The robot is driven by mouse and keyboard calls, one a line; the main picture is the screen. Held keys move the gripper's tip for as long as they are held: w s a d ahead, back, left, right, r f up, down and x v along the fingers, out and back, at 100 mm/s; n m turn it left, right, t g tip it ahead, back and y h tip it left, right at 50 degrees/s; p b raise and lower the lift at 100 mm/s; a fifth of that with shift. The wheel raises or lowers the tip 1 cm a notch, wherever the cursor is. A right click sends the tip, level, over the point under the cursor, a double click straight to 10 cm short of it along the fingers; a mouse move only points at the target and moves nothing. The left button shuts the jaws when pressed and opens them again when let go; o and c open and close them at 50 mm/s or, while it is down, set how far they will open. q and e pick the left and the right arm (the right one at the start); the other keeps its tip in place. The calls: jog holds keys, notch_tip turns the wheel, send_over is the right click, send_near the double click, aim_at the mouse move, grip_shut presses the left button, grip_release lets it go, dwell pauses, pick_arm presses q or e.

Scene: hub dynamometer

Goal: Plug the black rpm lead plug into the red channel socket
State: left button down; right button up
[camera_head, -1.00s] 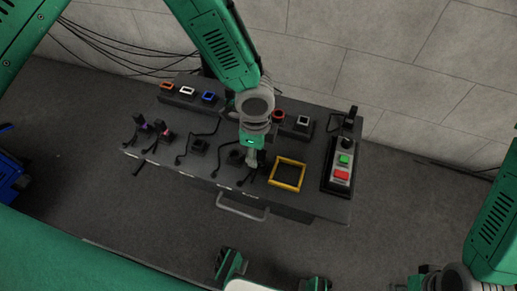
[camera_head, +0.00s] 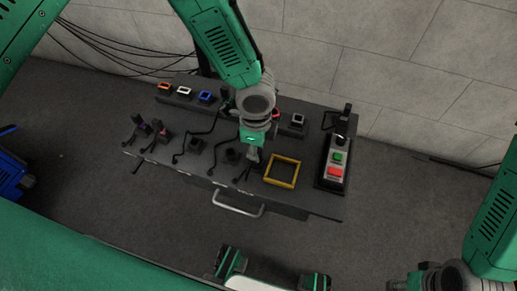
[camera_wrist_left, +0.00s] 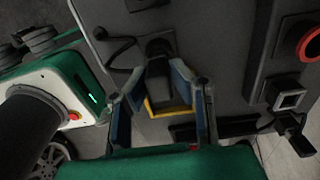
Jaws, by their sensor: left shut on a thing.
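My left gripper (camera_head: 253,156) points down over the front middle of the dark bench. In the left wrist view its blue-grey fingers (camera_wrist_left: 160,95) are shut on a black plug (camera_wrist_left: 160,60), the rpm lead plug as far as I can tell. In the head view the gripper hides most of this plug. The red channel socket (camera_head: 275,114) is at the back right of the bench, partly behind my left wrist. It also shows at the right edge of the left wrist view (camera_wrist_left: 311,44), apart from the plug. My right gripper (camera_head: 420,277) is dark and partly cut off at the bottom right.
A grey-white socket (camera_head: 298,119) stands beside the red one. Orange, white and blue sockets (camera_head: 205,97) line the back left. A yellow square frame (camera_head: 281,171) lies right of my left gripper. A button box (camera_head: 333,164) stands at the right end. Other plugs and leads (camera_head: 160,132) lie left.

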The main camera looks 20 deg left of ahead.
pick_arm(q)
jog(key=shift+a+r+p, duration=0.15)
jog(key=shift+r+p, duration=1)
jog(key=shift+r, duration=0.15)
jog(key=shift+r+p, duration=0.65)
jog(key=shift+p, duration=0.05)
jog(key=shift+r+p, duration=1.05)
jog(key=shift+r, duration=0.05)
jog(key=shift+w+d+b, duration=0.15)
jog(key=shift+w+b, duration=0.25)
jog(key=shift+w, duration=2.1)
jog(key=shift+w+d+b, duration=0.2)
jog(key=shift+w+b, duration=0.2)
jog(key=shift+w, duration=2.1)
jog(key=shift+w+d+b, duration=0.15)
jog(key=shift+w+b, duration=0.25)
jog(key=shift+w, duration=2.3)
